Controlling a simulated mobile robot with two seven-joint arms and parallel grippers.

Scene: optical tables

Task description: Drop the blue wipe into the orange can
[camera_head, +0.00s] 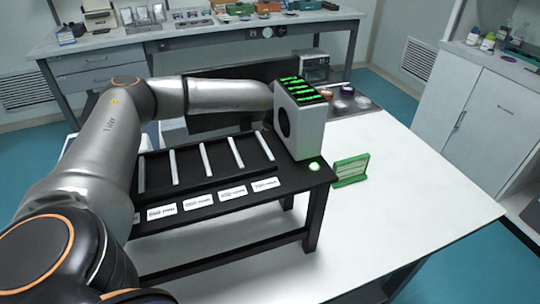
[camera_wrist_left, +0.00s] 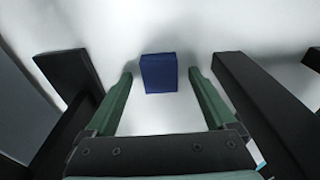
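The blue wipe (camera_wrist_left: 158,73) looks like a small dark-blue block on a white surface in the left wrist view. My left gripper (camera_wrist_left: 160,74) has its two green fingers spread, one on each side of the wipe, with gaps between. Whether the fingertips are level with it is hard to judge. In the head view my left arm reaches over behind the black rack, and its gripper and the wipe are hidden. I cannot make out an orange can in either view. My right gripper is not in view.
A black stand (camera_head: 190,238) with a slotted rack and white labels is on the white table (camera_head: 400,235). A white box-shaped device (camera_head: 309,132) stands at its right end. A green rack (camera_head: 351,170) is beside it. Dark bars flank my left gripper in the wrist view. The table's right side is clear.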

